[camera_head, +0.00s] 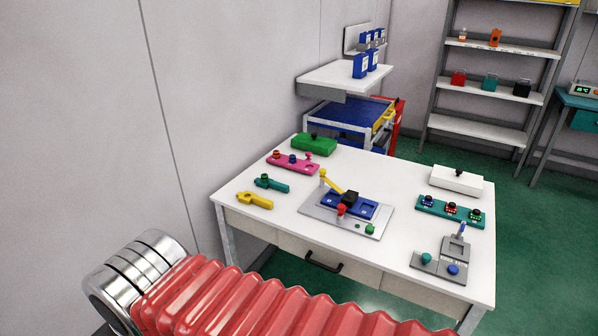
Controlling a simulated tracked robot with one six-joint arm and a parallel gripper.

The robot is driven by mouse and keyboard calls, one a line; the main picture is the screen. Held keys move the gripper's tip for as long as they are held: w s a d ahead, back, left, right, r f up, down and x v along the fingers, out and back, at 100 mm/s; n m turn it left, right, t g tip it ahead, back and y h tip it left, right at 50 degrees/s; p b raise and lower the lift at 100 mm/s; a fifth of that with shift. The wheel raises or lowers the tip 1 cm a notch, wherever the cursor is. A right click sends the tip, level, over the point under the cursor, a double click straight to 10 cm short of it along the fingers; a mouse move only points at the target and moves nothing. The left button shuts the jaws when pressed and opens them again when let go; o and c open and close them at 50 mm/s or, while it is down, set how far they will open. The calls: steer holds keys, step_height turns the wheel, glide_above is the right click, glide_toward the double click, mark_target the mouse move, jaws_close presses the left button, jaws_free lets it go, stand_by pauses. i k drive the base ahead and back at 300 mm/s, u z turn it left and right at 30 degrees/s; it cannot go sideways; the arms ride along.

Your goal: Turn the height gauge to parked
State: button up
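No part is clearly marked as the height gauge. At the right front of the white table (232,187) stands a grey device (451,251) with a small upright blue-tipped post (461,230), a teal knob (426,258) and a blue knob (453,269). In the table's middle lies a grey plate fixture (316,211) with a blue block bed (361,206), a black block (351,197), a slanted yellow lever (332,183), a red knob (341,209) and a green button (369,230). Their settings are too small to read. My gripper is not in view.
A teal strip with dark knobs (450,208) and a white box (457,180) are at the right. A green box (314,144), pink strip (293,162), teal tool (272,184) and yellow tool (254,200) lie left. A blue cart (345,117) and shelves stand behind.

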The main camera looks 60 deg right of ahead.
mark_target(323, 172)
steer(key=u, duration=1.35)
steer(key=k, duration=1.15)
steer(key=z, duration=2)
